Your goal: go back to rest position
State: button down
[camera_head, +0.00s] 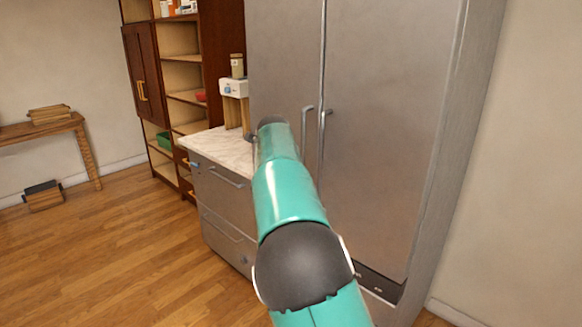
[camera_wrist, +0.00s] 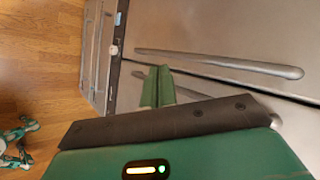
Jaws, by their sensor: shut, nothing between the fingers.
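My gripper (camera_wrist: 157,84) shows in the wrist view as two green fingers side by side, shut with nothing between them. It is in front of a grey steel front with a long bar handle (camera_wrist: 220,63); I cannot tell whether it touches the steel. In the head view my teal arm reaches forward toward the tall steel cabinet (camera_head: 385,120), and the gripper itself is hidden behind the arm.
A steel drawer unit (camera_head: 222,185) with a marble top (camera_head: 215,150) stands left of the steel cabinet. A white appliance (camera_head: 234,89) is on it. A wooden shelf (camera_head: 180,45) and a bench (camera_head: 40,130) are farther left.

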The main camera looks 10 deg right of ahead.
jog(key=s+d+r+n+g+y, duration=0.1)
jog(key=s+d+n, duration=0.35)
jog(key=s, duration=0.75)
jog(key=s+d+r+n+g+y, duration=0.15)
jog(key=s+d+n, duration=0.3)
jog(key=s, duration=0.75)
jog(key=s+a+f+n, duration=0.1)
jog(key=s+f+n, duration=0.2)
jog(key=s, duration=0.6)
jog(key=s+f+n, duration=0.3)
jog(key=s+n, duration=0.2)
jog(key=s, duration=0.4)
jog(key=s+a+f+n, duration=0.1)
jog(key=s+f+n, duration=0.3)
jog(key=s, duration=0.5)
jog(key=shift+a+g, duration=0.35)
jog(key=shift+g, duration=0.1)
